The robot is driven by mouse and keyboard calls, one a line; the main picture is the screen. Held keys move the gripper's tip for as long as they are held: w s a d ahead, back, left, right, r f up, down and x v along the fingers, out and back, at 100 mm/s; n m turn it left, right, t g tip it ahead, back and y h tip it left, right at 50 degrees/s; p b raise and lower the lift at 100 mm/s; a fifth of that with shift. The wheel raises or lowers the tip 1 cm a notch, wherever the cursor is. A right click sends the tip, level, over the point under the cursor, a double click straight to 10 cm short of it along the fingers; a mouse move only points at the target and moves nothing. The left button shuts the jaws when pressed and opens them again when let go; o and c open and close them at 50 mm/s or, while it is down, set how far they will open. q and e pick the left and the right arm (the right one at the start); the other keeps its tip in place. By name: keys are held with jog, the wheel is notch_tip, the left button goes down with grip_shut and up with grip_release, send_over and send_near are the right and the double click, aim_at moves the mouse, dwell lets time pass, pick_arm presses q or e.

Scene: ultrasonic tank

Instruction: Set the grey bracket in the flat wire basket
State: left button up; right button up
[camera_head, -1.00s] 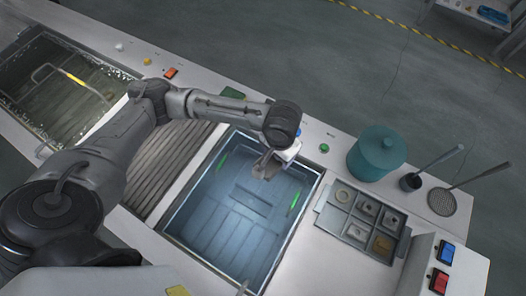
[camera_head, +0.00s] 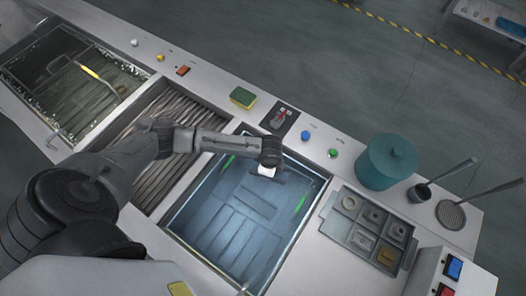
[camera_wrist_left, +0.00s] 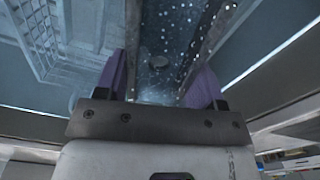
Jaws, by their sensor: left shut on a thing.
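My left gripper (camera_head: 264,172) is low over the far side of the blue-lit tank (camera_head: 172,222) in the head view. In the left wrist view its two purple fingers (camera_wrist_left: 155,85) are shut on a dark grey plate with a round hole, the grey bracket (camera_wrist_left: 150,88). White specks show over and around it. In the head view the wrist mostly hides the bracket. A wire grid, apparently the flat wire basket (camera_wrist_left: 62,48), shows at upper left in the wrist view, beside the bracket. Green strips (camera_head: 299,205) lie along the tank sides. My right gripper is out of view.
A parts tray (camera_head: 330,227) with several small parts lies right of the tank. A teal canister (camera_head: 386,162) stands behind it. A ridged drainboard (camera_head: 160,110) and another tank with a wire basket (camera_head: 58,133) lie left. A sponge (camera_head: 243,97) lies behind the tank.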

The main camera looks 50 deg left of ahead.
aim_at(263, 187)
pick_arm(q)
jog(key=shift+w+d+m, duration=0.1)
jog(key=shift+w+m, duration=0.15)
jog(key=shift+m, duration=0.75)
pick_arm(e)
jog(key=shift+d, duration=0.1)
pick_arm(q)
jog(key=shift+f+m, duration=0.15)
jog(key=shift+m, duration=0.15)
notch_tip(263, 187, down, 9)
jog(key=shift+w+r+b, duration=0.1)
jog(key=shift+b, duration=0.9)
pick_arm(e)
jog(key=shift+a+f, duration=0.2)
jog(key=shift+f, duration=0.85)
pick_arm(q)
jog(key=shift+f, duration=0.5)
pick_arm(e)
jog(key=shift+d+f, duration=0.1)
pick_arm(q)
jog(key=shift+f, duration=0.15)
jog(key=o, duration=1.2)
